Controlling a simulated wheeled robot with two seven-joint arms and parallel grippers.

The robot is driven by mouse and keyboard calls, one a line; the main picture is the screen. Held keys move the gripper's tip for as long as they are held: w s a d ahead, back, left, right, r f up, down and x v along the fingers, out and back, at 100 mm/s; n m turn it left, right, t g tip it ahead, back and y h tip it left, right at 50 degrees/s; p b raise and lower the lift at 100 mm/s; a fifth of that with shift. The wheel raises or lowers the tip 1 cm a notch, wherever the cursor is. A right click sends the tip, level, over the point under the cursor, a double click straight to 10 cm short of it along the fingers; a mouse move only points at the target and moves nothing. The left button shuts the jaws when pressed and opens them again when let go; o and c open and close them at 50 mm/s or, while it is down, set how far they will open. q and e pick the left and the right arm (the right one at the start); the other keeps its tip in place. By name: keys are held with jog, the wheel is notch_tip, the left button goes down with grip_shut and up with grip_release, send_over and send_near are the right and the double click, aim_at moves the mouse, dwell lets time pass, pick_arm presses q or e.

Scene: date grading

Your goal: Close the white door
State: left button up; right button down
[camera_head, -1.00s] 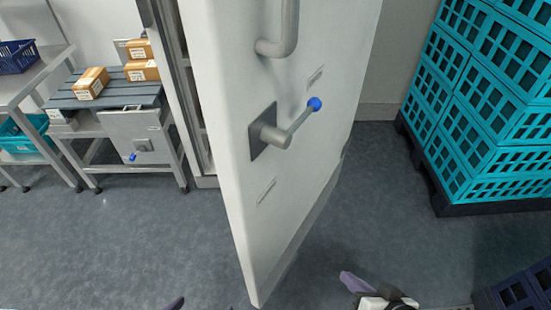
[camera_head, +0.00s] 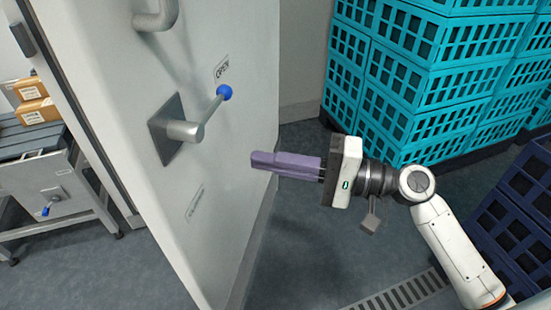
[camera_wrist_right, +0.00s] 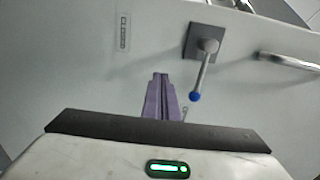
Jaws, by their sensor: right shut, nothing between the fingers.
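The white door (camera_head: 240,130) stands ajar at the left and middle of the head view, its face turned towards my right arm. It carries a lever handle (camera_head: 205,120) with a blue ball tip on a grey plate, and a bar handle (camera_head: 157,14) above it. My right gripper (camera_head: 256,159) is shut and empty, its purple fingers pointing left at the door face, below and right of the lever. Whether it touches the door I cannot tell. The right wrist view shows the closed fingers (camera_wrist_right: 161,78) over the door (camera_wrist_right: 80,75), beside the lever (camera_wrist_right: 203,70). My left gripper is not in view.
Stacked teal crates (camera_head: 410,75) stand behind at the right. Dark blue crates (camera_head: 515,215) stand at the lower right beside my right arm. A bench (camera_head: 60,170) with cardboard boxes (camera_head: 38,111) is at the left. Grey floor with a drain grate (camera_head: 400,295) lies below.

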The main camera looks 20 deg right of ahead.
aim_at(199, 150)
jog(key=p+x, duration=0.1)
jog(key=x, duration=0.9)
jog(key=shift+p, duration=0.4)
